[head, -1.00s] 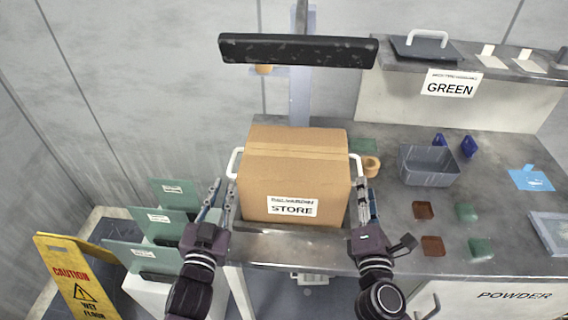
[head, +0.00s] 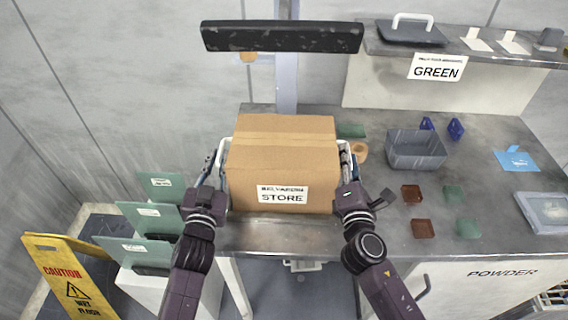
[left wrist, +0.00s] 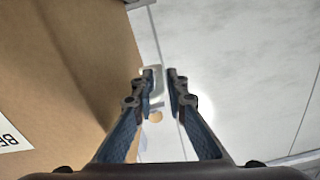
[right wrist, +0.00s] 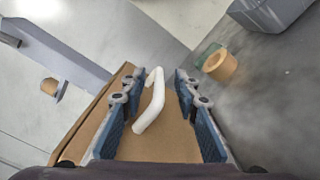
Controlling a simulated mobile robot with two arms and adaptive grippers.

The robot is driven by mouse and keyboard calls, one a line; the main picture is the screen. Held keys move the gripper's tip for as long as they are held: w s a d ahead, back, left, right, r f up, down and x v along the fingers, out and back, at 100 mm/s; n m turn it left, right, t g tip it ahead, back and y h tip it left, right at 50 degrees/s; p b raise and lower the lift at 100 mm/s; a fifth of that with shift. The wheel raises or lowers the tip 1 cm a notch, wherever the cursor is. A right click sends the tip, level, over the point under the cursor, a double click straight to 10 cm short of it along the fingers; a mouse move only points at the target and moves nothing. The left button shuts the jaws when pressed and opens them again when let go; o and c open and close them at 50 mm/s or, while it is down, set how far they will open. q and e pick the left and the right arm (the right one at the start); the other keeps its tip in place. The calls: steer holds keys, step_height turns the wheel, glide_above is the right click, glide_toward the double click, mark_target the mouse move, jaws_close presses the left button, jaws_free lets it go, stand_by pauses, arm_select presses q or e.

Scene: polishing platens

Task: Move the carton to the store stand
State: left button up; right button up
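The brown carton (head: 281,150), labelled STORE, sits upright on the grey worktop (head: 392,240) near its left end. It has a white handle on each side. My left gripper (head: 211,168) is at the left handle (head: 223,150); in the left wrist view its fingers (left wrist: 161,76) are apart, with the handle (left wrist: 154,90) close to the left fingertip. My right gripper (head: 347,168) is at the right handle; in the right wrist view its open fingers (right wrist: 156,82) stand on either side of that handle (right wrist: 150,103). I cannot identify the store stand.
A grey bin (head: 416,150) and several small red and green blocks lie on the worktop to the right. A dark bar (head: 282,37) shows above the carton. Green panels (head: 140,250) and a yellow caution sign (head: 68,280) stand at the left.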

steer(key=shift+w, duration=0.35)
jaws_close()
stand_by(0.5)
steer(key=shift+w+r, duration=0.15)
steer(key=shift+r, duration=0.2)
